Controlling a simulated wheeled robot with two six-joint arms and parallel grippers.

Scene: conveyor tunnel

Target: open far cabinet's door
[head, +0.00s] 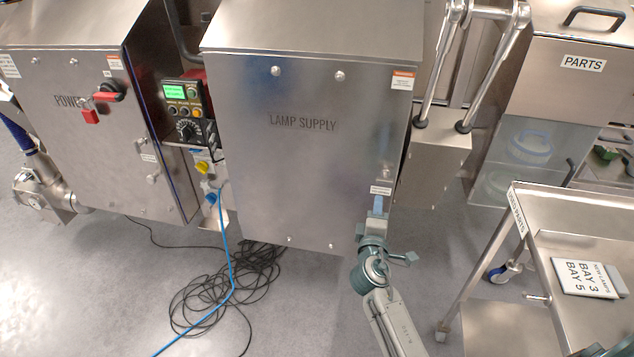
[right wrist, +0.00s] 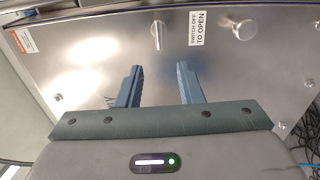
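The LAMP SUPPLY cabinet (head: 300,165) stands in the middle of the head view, its steel front door closed. A small handle (head: 387,173) sits low on the door's right side, above a white label (head: 381,190). In the right wrist view, a latch handle (right wrist: 157,35) and a round knob (right wrist: 243,27) flank the label "SWITCH OFF TO OPEN" (right wrist: 198,28). My right gripper (head: 378,205) is at the door's lower right corner, below the handle. Its fingers (right wrist: 160,84) are apart with nothing between them, pointing at the door. My left gripper is not seen.
The POWER cabinet (head: 95,140) with a red switch handle (head: 108,97) is at left. A control box (head: 187,108) hangs between the cabinets. Black cables (head: 225,300) lie on the floor. A steel cart (head: 540,225) and a PARTS cabinet (head: 575,85) stand at right.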

